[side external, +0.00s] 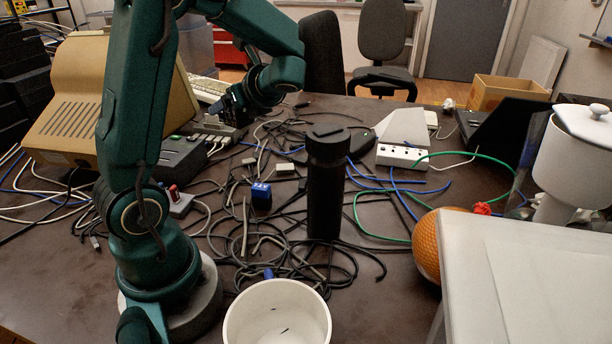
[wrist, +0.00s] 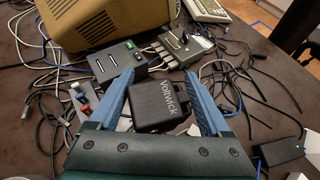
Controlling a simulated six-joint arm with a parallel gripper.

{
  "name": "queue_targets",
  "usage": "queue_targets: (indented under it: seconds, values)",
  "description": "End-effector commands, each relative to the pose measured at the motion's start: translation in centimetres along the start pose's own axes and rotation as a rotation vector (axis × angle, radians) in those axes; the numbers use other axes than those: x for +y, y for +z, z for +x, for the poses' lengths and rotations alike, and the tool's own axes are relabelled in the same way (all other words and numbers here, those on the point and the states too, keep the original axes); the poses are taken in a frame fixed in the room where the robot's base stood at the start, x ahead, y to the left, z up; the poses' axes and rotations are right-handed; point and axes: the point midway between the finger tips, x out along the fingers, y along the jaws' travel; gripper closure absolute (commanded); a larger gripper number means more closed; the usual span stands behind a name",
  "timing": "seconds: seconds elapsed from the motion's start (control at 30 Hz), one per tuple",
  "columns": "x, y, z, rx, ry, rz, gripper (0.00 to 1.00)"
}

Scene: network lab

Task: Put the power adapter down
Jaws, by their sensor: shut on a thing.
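My gripper (side external: 233,106) is above the far part of the table in the side external view, left of the tall black cylinder. In the wrist view, my gripper (wrist: 160,82) has its blue fingers on both sides of a black power adapter (wrist: 157,108) lettered "Voltwick" and is shut on it. The near end of the adapter is partly hidden by the gripper body. In the side external view the adapter (side external: 236,112) is a small dark shape at the fingers, hard to make out. Cables lie below; its height above the table is hard to tell.
Tangled cables (side external: 260,240) cover the middle of the table. A black cylinder (side external: 326,190) stands there, with a white pot (side external: 278,318) in front. A dark switch box (wrist: 118,62), a grey device (wrist: 183,48) and a beige monitor (wrist: 95,18) lie beyond the gripper.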

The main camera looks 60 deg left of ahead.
Motion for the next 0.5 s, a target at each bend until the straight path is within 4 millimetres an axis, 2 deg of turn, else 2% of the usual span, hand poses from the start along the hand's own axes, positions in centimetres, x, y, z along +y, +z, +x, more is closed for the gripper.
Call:
queue_targets:
  seconds: [0.03, 0.2, 0.33, 0.5]
  values:
    - [1.4, 0.1, 1.9, 0.0, 0.079, -0.036, 0.84]
    - [5.5, 0.0, 6.6, 0.001, 0.257, -0.133, 0.84]
    - [8.2, -0.7, 8.9, 0.001, 0.335, -0.176, 0.84]
    - [10.0, -1.2, 10.1, 0.001, 0.384, -0.21, 0.84]
